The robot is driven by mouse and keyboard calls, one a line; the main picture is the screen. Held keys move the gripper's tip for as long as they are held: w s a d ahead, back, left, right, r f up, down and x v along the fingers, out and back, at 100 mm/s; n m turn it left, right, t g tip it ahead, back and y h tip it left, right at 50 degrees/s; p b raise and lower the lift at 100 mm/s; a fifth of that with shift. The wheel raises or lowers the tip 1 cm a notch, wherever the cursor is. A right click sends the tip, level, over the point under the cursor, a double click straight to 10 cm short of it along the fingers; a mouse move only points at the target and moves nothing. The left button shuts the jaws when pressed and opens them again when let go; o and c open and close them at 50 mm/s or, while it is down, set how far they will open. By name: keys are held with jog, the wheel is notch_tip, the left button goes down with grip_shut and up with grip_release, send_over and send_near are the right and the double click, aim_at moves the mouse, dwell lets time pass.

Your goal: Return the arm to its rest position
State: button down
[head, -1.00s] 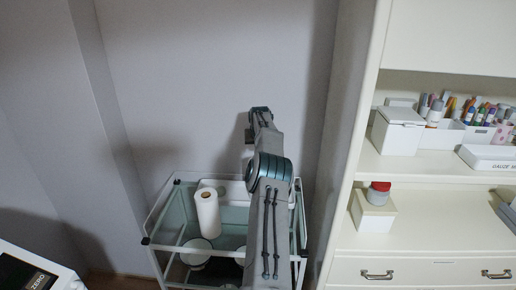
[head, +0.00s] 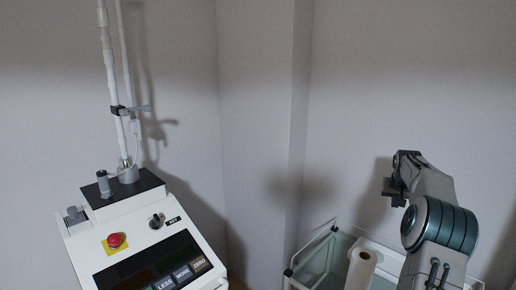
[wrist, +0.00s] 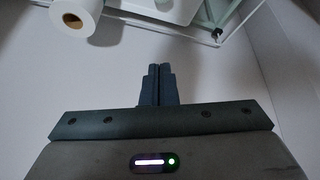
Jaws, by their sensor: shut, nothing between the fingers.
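My gripper (wrist: 159,68) shows in the wrist view with its two dark fingers together and nothing between them. In the head view my gripper (head: 391,192) is at the end of my raised, bent arm at the right, seen side-on in front of the bare wall. It is above the trolley and apart from it. My forearm hides part of the trolley.
A glass-and-white trolley (head: 322,240) with a paper roll (head: 361,268) stands low beside my arm; the roll also shows in the wrist view (wrist: 76,20). A white control console (head: 150,232) with a red button (head: 115,240) stands at left. Walls close the back.

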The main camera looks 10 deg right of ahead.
jog(key=s+a+r+n+b, duration=0.1)
jog(key=s+a+r, duration=0.25)
jog(key=a, duration=0.65)
jog(key=s+a+r+n+y, duration=0.15)
jog(key=s+a, duration=0.35)
jog(key=a, duration=0.5)
jog(key=s+a+r+n+b, duration=0.1)
jog(key=s+a+r, duration=0.25)
jog(key=a, duration=0.55)
jog(key=s+a+f, duration=0.3)
jog(key=s+a, duration=0.1)
jog(key=s, duration=0.4)
jog(key=s+a+f+n+y+b, duration=0.1)
jog(key=s+a+f, duration=0.2)
jog(key=s, duration=0.6)
jog(key=s+a+f+n+b, duration=0.1)
jog(key=s+a+f, duration=0.2)
jog(key=s+a, duration=0.4)
jog(key=shift+s+f+g+y, duration=0.3)
jog(key=shift+s+f+y, duration=0.05)
jog(key=shift+s, duration=0.3)
